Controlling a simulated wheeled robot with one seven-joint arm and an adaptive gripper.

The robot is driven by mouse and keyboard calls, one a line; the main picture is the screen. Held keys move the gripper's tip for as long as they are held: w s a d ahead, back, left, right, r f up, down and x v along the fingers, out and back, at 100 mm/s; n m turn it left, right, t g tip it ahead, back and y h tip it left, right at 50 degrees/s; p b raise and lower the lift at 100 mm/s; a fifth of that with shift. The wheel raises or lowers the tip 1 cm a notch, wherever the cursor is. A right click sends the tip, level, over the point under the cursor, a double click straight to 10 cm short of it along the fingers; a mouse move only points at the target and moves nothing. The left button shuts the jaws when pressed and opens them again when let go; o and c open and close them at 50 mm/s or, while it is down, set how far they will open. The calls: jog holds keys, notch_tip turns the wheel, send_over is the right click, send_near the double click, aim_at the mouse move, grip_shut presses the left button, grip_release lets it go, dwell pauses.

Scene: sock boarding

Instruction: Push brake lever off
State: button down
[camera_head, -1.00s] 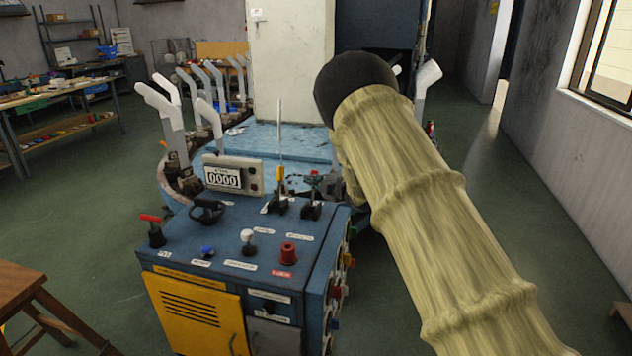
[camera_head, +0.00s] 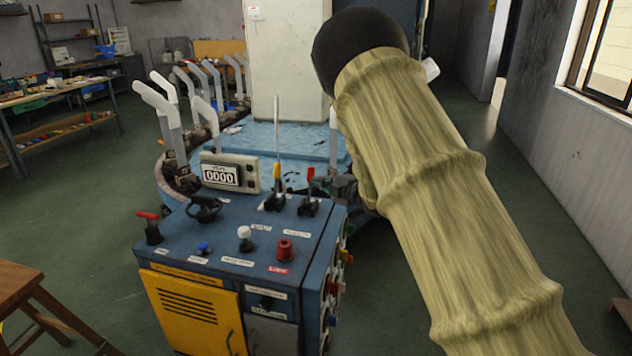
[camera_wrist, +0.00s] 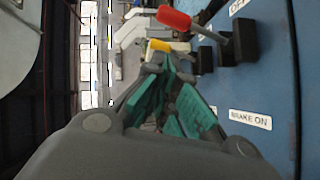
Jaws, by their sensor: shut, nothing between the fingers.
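The brake lever (camera_head: 310,180) has a red grip and a black base on the blue console top. In the wrist view the red-gripped lever (camera_wrist: 190,25) leans from its base toward the label reading "OFF" and away from the "BRAKE ON" label (camera_wrist: 250,119). My gripper (camera_head: 336,188) is just right of the lever in the head view, partly hidden by my arm. In the wrist view its teal fingers (camera_wrist: 170,108) are shut with nothing between them. They are below the red grip in the picture, with a visible gap.
A taller yellow-gripped lever (camera_head: 277,176) stands left of the brake lever. The blue console (camera_head: 225,265) also carries a counter box (camera_head: 230,174), a black wheel (camera_head: 205,208) and several knobs. White sock forms (camera_head: 160,105) stand behind it.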

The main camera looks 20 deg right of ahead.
jog(key=v, duration=0.4)
jog(key=shift+s+a+r, duration=0.15)
jog(key=shift+s+r, duration=0.05)
jog(key=shift+r, duration=0.05)
